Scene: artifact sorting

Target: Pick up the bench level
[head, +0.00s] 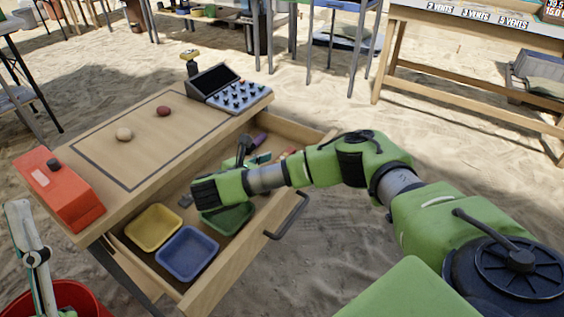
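My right arm reaches in from the right over the open drawer (197,287). My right gripper (243,160) is low over the back part of the drawer, partly hidden behind my own wrist. Its fingers are too small and covered to show whether they are open or shut. Small items lie in the drawer near it, among them a purple item (259,140) just beyond the gripper and a reddish one at its right. I cannot make out which item is the bench level.
Yellow (153,227), blue (188,253) and green (228,217) trays sit in the drawer. The table top (140,165) holds two roundish stones, a red box (58,188) and a control console (230,90). A red bucket (85,300) stands at lower left. The drawer handle (288,217) juts out.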

